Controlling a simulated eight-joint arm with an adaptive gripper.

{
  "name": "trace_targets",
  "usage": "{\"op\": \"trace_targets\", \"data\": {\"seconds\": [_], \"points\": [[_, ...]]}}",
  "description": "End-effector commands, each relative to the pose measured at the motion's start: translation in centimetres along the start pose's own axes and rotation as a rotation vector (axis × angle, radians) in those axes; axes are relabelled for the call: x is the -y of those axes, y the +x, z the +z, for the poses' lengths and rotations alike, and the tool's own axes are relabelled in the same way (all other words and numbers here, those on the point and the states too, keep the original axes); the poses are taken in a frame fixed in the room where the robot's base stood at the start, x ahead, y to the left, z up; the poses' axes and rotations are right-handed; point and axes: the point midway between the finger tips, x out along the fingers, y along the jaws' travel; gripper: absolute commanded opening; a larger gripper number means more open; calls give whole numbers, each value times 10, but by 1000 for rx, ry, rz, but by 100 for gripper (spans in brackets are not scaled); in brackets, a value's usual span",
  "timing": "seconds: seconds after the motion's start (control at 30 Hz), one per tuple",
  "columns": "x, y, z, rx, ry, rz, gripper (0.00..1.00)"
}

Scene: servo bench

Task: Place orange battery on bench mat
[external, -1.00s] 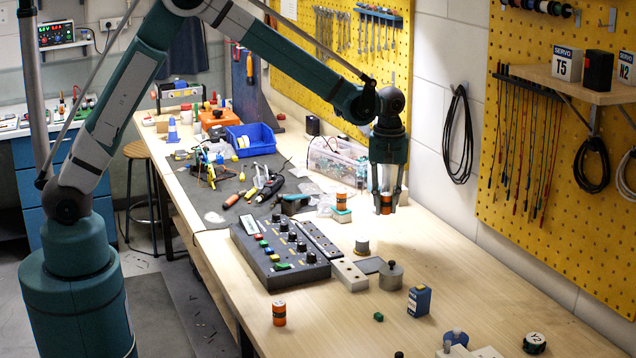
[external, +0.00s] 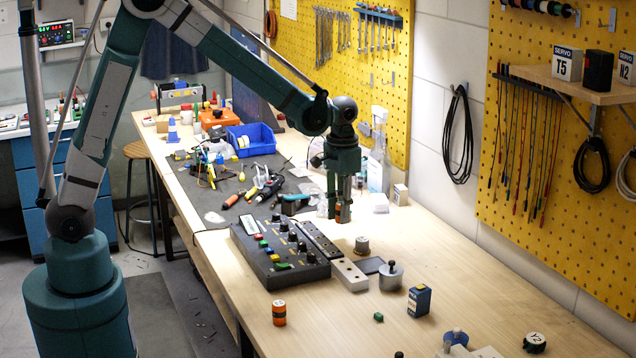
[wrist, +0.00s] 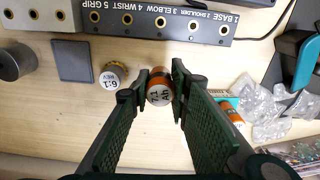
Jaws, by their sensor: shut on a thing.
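My gripper (external: 341,212) is shut on an orange battery (wrist: 158,88), held upright between the fingertips with its pale, lettered end toward the wrist camera. In the external view the fingers mostly hide it, above the bench behind the servo control box. The dark grey bench mat (external: 265,164) lies farther back and left, partly covered by tools. A second orange battery (external: 279,313) stands near the bench's front edge. Another orange battery (wrist: 232,116) shows beside the right finger in the wrist view, near plastic bags.
The control box (external: 280,255) lies left of and below my gripper, with a drilled strip along its right side. Tools and a blue bin (external: 252,140) crowd the mat.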

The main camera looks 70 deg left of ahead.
Motion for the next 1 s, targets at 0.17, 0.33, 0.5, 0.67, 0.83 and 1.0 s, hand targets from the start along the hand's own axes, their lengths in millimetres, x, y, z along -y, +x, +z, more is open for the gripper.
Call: {"op": "trace_targets", "data": {"seconds": [0.17, 0.33, 0.5, 0.67, 0.83, 1.0], "points": [[4, 3, 8, 0, 61, 0, 5], [5, 3, 9, 0, 76, 0, 5], [4, 2, 9, 0, 75, 0, 5], [4, 2, 9, 0, 74, 0, 5], [4, 2, 9, 0, 74, 0, 5], [0, 2, 10, 0, 76, 0, 5]]}}
